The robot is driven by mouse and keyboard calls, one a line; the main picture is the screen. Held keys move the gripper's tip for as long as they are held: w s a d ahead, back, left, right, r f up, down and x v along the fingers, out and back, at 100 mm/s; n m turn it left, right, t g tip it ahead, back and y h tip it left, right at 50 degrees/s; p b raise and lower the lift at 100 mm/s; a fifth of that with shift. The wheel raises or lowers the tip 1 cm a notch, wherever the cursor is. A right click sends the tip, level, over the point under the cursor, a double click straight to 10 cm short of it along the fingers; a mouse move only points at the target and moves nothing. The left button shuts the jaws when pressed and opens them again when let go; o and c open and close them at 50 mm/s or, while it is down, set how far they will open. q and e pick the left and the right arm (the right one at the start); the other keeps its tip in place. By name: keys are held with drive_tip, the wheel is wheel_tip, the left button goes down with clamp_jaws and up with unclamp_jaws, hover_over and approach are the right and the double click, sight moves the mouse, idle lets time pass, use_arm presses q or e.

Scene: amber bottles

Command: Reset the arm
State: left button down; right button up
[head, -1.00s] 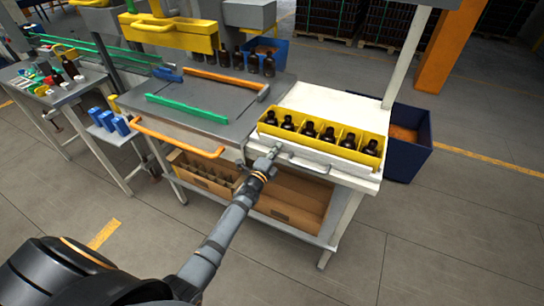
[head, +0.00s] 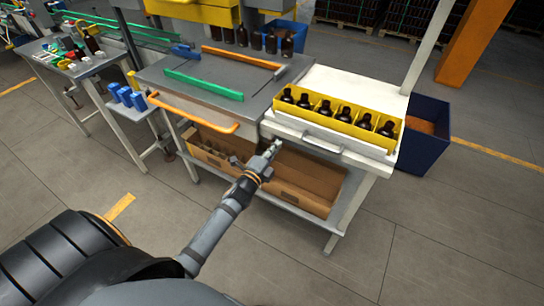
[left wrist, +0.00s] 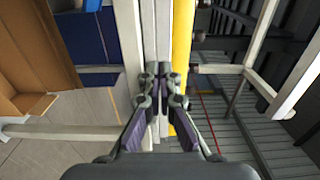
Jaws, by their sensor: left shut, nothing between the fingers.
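My left arm (head: 228,215) reaches in from the lower left in the head view. Its gripper (head: 270,150) is shut and empty, in front of the workbench's front edge, below and to the left of the drawer handle. In the left wrist view the gripper's fingers (left wrist: 160,82) meet at the middle with nothing between them. My right gripper is not in view.
A yellow divided tray (head: 318,110) with several amber bottles stands on the white bench top (head: 345,85). A metal handle (head: 320,143) juts out below it. Cardboard boxes (head: 300,185) fill the lower shelf. A blue bin (head: 425,135) stands right. Floor in front is open.

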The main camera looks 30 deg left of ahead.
use_arm(q)
drive_tip(key=s+a+f+n+g+y, duration=0.1)
drive_tip(key=s+a+f+n+g, duration=0.3)
drive_tip(key=f, duration=0.7)
drive_tip(key=s+d+f+n+g+b, duration=0.1)
drive_tip(key=s+f+n+g, duration=0.15)
drive_tip(key=s+f, duration=0.65)
drive_tip(key=s+a+f+n+g+y, duration=0.1)
drive_tip(key=s+a+f+n+g, duration=0.15)
drive_tip(key=f, duration=1.05)
drive_tip(key=s+d+f+n+g, duration=0.1)
drive_tip(key=s+f+n+g, duration=0.1)
drive_tip(key=s+f, duration=0.4)
drive_tip(key=s+d+f+n+g, duration=0.1)
drive_tip(key=s+f+n+g, duration=0.2)
drive_tip(key=s, duration=1.2)
drive_tip(key=s+d+f+n+g, duration=0.1)
drive_tip(key=s+f+n, duration=0.3)
drive_tip(key=s+f, duration=0.5)
drive_tip(key=shift+s+g, duration=0.9)
drive_tip(key=shift+s, duration=0.2)
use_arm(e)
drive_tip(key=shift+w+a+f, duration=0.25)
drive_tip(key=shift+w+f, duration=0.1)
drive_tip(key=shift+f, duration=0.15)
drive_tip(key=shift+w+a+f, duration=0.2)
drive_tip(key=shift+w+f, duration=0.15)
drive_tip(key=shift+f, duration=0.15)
